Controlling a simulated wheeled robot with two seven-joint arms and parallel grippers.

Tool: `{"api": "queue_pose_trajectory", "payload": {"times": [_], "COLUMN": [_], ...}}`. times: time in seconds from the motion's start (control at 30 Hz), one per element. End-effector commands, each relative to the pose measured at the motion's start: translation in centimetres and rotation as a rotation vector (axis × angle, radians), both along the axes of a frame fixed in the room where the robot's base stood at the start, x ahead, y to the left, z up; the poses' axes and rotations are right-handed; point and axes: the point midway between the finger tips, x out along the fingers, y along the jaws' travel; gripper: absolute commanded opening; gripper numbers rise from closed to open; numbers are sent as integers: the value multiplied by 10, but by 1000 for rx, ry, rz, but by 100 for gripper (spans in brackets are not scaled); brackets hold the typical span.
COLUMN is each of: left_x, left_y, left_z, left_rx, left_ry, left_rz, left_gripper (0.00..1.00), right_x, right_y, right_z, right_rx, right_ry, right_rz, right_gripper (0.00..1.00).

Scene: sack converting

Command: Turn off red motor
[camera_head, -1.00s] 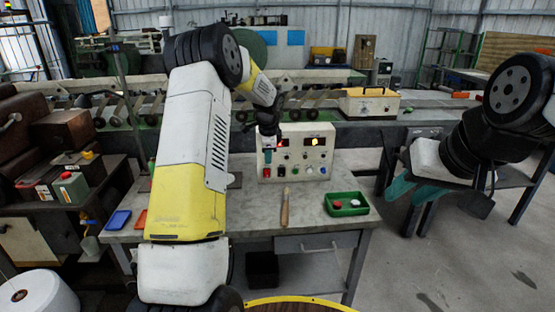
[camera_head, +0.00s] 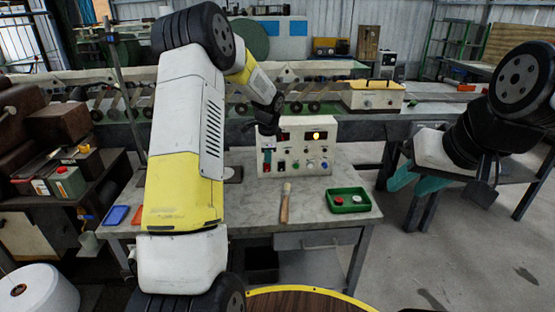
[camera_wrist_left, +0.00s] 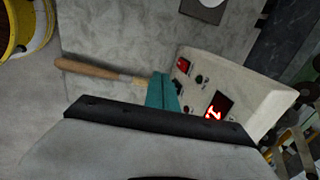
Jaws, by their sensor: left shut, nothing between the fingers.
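A cream control box (camera_head: 326,154) stands at the back of the grey table. Its front has lit displays, knobs and coloured buttons. My left gripper (camera_head: 267,159) is shut and empty in front of the box's left side. Its teal fingertips (camera_wrist_left: 162,92) show in the left wrist view beside the box's panel. There a red switch (camera_wrist_left: 183,65), a black knob (camera_wrist_left: 199,79) and a red-lit display (camera_wrist_left: 217,107) are visible. Whether the fingertips touch the panel is unclear. My right gripper (camera_head: 416,182) is far right, away from the box, its teal fingers apart. I cannot identify a red motor.
Blue (camera_head: 116,215) and orange trays are at the left. A yellow-edged round top is nearest me.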

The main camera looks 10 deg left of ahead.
Motion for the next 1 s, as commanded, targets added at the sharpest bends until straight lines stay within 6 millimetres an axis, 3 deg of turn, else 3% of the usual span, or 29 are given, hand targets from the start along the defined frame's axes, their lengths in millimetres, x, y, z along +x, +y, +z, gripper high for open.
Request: {"api": "queue_pose_trajectory", "payload": {"times": [0.17, 0.5, 0.7, 1.0], "left_x": [7, 30, 57, 68], "left_y": [2, 9, 17, 20], "left_z": [-25, -94, -96, -96], "left_rx": [0, 0, 0, 0], "left_ry": [4, 3, -1, 1], "left_rz": [-2, -1, 2, 0], "left_gripper": [0, 0, 0, 0], "right_x": [0, 0, 0, 0], "right_y": [0, 0, 0, 0], "right_z": [0, 0, 0, 0], "right_rx": [0, 0, 0, 0], "right_ry": [0, 0, 0, 0], "right_rz": [0, 0, 0, 0], "right_gripper": [36, 36, 36, 36]}}
